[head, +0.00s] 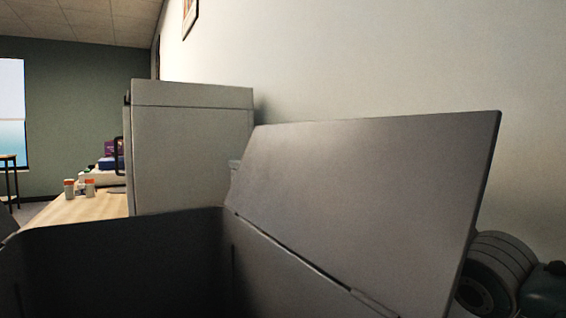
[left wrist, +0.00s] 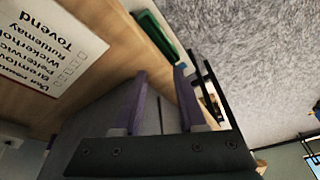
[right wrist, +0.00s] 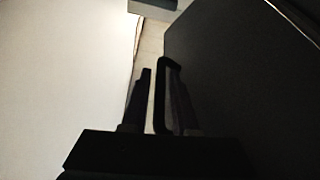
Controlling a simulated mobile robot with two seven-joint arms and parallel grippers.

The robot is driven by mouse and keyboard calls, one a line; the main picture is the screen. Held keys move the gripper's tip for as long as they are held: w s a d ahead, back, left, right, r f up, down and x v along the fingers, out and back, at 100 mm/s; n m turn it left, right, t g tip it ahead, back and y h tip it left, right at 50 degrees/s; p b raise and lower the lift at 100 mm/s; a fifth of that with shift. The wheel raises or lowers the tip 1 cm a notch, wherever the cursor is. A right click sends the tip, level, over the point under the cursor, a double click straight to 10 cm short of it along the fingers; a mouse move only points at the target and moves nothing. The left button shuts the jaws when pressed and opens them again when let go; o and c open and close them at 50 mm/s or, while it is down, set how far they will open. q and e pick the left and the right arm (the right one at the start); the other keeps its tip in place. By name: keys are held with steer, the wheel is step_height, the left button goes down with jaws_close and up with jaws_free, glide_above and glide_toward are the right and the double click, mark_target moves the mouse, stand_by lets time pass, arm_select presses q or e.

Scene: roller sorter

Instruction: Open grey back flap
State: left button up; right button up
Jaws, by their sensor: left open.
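A grey box (head: 110,235) with a dark interior fills the lower front of the head view. A wide grey flap (head: 370,190) stands tilted up and outward along its right side, with a hinge line below it. The flap's far face is hidden. My left gripper (left wrist: 160,80) shows in the left wrist view with its two purple fingers apart and nothing seen held. My right gripper (right wrist: 160,75) shows as dark silhouettes beside a large dark panel (right wrist: 235,80). A black loop lies by its fingers, and I cannot tell whether they hold anything. Neither gripper shows in the head view.
A tall pale cabinet (head: 190,155) with a black handle stands behind the box. A wooden table (head: 95,208) carries small orange-white bottles. A white wall (head: 400,60) runs behind the flap. A printed sign (left wrist: 50,45) and a green item (left wrist: 155,33) show in the left wrist view.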

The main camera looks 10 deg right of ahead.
steer(key=shift+w+a, duration=0.1)
steer(key=shift+w, duration=0.05)
steer(key=shift+c, duration=0.2)
jaws_close()
stand_by(0.4)
stand_by(0.8)
